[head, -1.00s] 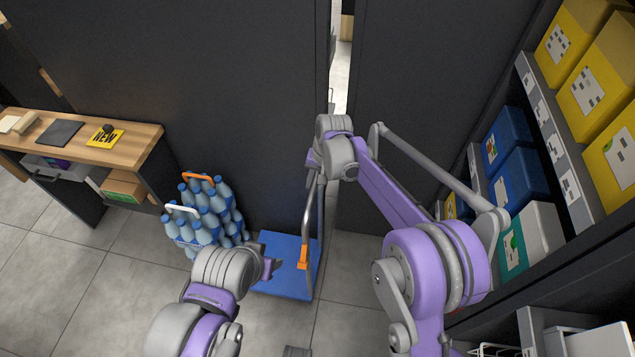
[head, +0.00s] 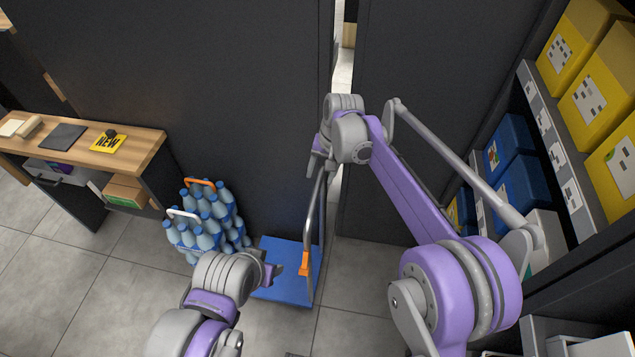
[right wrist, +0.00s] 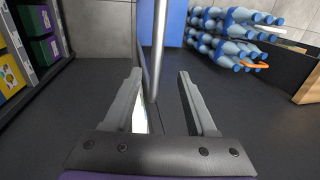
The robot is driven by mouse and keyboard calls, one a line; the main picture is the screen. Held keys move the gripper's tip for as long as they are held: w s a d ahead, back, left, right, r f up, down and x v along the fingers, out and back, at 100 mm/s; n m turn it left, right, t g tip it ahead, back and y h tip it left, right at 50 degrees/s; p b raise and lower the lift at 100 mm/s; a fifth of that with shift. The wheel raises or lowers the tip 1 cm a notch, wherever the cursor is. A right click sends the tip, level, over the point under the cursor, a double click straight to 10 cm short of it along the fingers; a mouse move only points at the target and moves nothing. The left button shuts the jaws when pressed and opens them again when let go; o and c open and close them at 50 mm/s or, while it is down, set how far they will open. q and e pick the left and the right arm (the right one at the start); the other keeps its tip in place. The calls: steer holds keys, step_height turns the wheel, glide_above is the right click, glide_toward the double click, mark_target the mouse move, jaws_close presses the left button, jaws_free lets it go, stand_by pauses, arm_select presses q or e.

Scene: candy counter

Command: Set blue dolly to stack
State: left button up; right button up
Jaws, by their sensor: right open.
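The blue dolly (head: 282,288) stands on the floor in the middle of the head view, with a tall metal handle (head: 311,225) and an orange part low on it. My right gripper (head: 318,166) is at the top of the handle. In the right wrist view my right gripper (right wrist: 161,95) is open, and the handle bar (right wrist: 158,45) shows between its fingers; contact cannot be told. The stack of blue bottle packs (head: 212,228), with an orange and a white carry handle, stands left of the dolly. My left gripper (head: 273,271) overlaps the dolly's left edge in the picture; its jaw state is unclear.
A dark wall (head: 240,90) rises behind the dolly, with a narrow gap right of its middle. A wooden counter (head: 145,147) stands at the left. Shelves with yellow boxes (head: 566,50) and blue bins (head: 522,185) line the right. Floor is free in front of the bottles.

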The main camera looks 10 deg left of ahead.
steer(key=shift+d+r, duration=0.15)
steer(key=shift+r, duration=0.6)
steer(key=shift+d+r, duration=0.1)
steer(key=shift+r, duration=0.6)
steer(key=s+d+r+t+p, duration=0.1)
steer(key=s+d+r, duration=0.2)
steer(key=s+d, duration=0.35)
steer(key=s+d+r+t, duration=0.1)
steer(key=s+d+r, duration=0.2)
steer(key=d, duration=0.7)
steer(key=s+d+f+t+h, duration=0.1)
steer(key=s+d+f, duration=0.2)
steer(key=s+d, duration=0.3)
steer(key=s+d+f+t+h, duration=0.1)
steer(key=s+d+f+t, duration=0.1)
steer(key=s+d, duration=0.4)
steer(key=s+f, duration=0.1)
steer(key=s, duration=0.4)
steer(key=shift+s+d+p, duration=0.2)
steer(key=shift+d+p, duration=0.15)
steer(key=shift+p, duration=0.05)
steer(key=shift+f, duration=0.1)
